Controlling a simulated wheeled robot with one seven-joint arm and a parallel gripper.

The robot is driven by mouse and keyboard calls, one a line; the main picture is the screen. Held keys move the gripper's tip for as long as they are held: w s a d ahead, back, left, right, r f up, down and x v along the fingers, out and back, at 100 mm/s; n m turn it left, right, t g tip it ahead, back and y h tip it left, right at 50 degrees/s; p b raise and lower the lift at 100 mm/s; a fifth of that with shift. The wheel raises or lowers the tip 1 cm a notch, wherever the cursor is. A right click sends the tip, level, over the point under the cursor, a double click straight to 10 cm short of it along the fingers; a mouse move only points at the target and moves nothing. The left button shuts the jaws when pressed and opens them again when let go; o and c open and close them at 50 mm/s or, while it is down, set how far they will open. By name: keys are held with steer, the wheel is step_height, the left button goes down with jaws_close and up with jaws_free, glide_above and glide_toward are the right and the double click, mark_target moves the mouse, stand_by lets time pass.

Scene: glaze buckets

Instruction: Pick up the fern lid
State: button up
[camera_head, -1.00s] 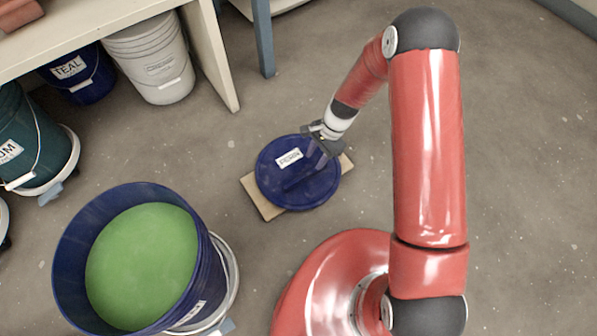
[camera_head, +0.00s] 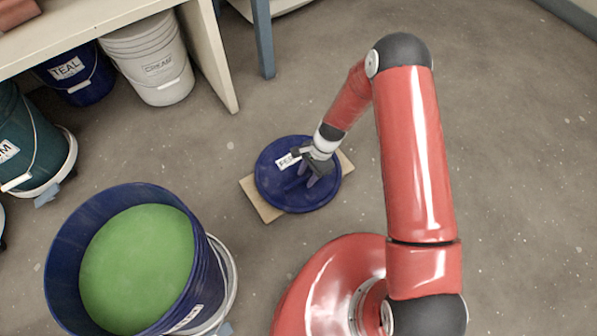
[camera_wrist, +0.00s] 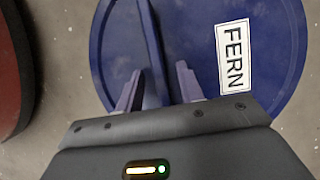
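The fern lid (camera_head: 275,190) is a round blue disc with a white label, lying on a wooden board on the floor in the head view. In the wrist view the lid (camera_wrist: 270,75) fills the middle and right, its label reading FERN, and a raised blue ridge (camera_wrist: 155,50) crosses it. My gripper (camera_head: 312,178) is over the lid. In the wrist view my gripper (camera_wrist: 160,85) is open, its two fingers on either side of the ridge with gaps visible. I cannot tell how far above the lid the fingertips are.
A blue bucket (camera_head: 62,240) of green glaze stands at the lower left. A white CREAM bucket (camera_head: 155,65), a blue TEAL bucket (camera_head: 85,85) and a teal bucket (camera_head: 40,150) stand near the shelf. The wooden board (camera_head: 262,208) sticks out beneath the lid.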

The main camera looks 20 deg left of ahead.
steer(key=shift+f, duration=0.15)
jaws_close()
stand_by(0.4)
